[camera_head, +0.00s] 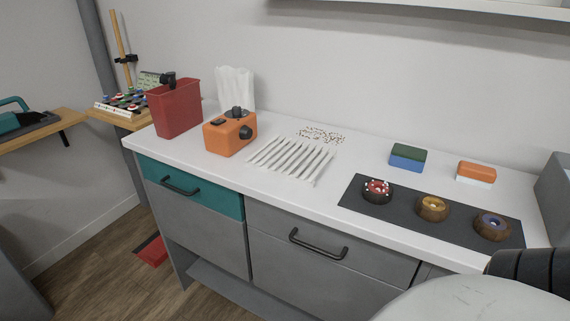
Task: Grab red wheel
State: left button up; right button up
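The red wheel (377,188) has a dark tyre and a red hub with pale dots. It lies flat at the left end of a dark mat (465,232) on the white counter. A brown wheel with a yellow hub (432,206) lies to its right on the same mat. A brown wheel with a blue-purple hub (492,225) lies further right. Nothing touches the red wheel. Neither of my grippers is in view.
An orange box-shaped device (225,136), white strips (290,158) and a red bin (175,108) stand left on the counter (330,205). Green-blue (407,158) and orange-white (476,171) blocks lie behind the mat. A grey rounded shape (470,303) covers the lower right corner.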

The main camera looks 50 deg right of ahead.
aim_at(384, 196)
jog(key=u, duration=0.25)
jog(key=i, duration=1.9)
jog(key=z, duration=2.9)
